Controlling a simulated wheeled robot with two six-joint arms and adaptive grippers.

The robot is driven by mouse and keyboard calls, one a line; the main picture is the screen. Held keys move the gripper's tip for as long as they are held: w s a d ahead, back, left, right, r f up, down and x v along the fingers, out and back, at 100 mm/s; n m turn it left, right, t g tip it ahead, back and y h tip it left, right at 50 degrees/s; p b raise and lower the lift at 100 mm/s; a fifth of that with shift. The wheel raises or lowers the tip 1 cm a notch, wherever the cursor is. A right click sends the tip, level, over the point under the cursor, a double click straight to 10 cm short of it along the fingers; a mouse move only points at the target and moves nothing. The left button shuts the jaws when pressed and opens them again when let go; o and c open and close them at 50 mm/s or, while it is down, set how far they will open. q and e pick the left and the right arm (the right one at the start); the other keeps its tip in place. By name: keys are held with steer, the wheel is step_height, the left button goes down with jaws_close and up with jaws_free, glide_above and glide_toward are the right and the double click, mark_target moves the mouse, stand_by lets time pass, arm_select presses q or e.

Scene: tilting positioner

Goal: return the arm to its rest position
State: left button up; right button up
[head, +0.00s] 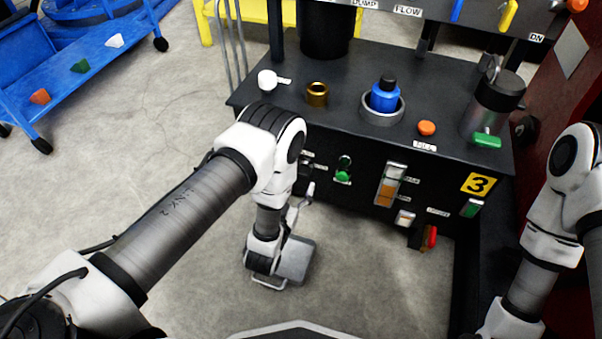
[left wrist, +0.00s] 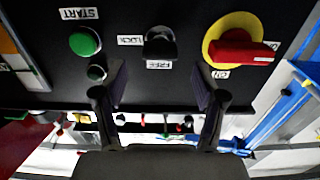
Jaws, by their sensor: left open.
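My left arm (head: 262,160) comes in from the left in the head view and bends down in front of the black machine (head: 405,95). Its wrist hangs low beside the machine's front, and the fingers are hard to make out there. In the left wrist view my left gripper (left wrist: 160,82) is open, with both fingers spread and nothing between them. The fingers point at a dark panel with a green START button (left wrist: 85,42), a black lock switch (left wrist: 160,45) and a red knob on a yellow disc (left wrist: 243,47). My right arm (head: 553,215) shows at the right; its gripper is out of view.
A blue cart (head: 75,75) with small coloured pieces stands at the upper left. On the machine top are a brass cup (head: 317,93), a blue part (head: 385,98) in a ring, and an orange knob (head: 426,128). Open concrete floor (head: 130,150) lies left of the machine.

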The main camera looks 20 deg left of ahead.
arm_select(q)
steer(key=shift+s, duration=0.95)
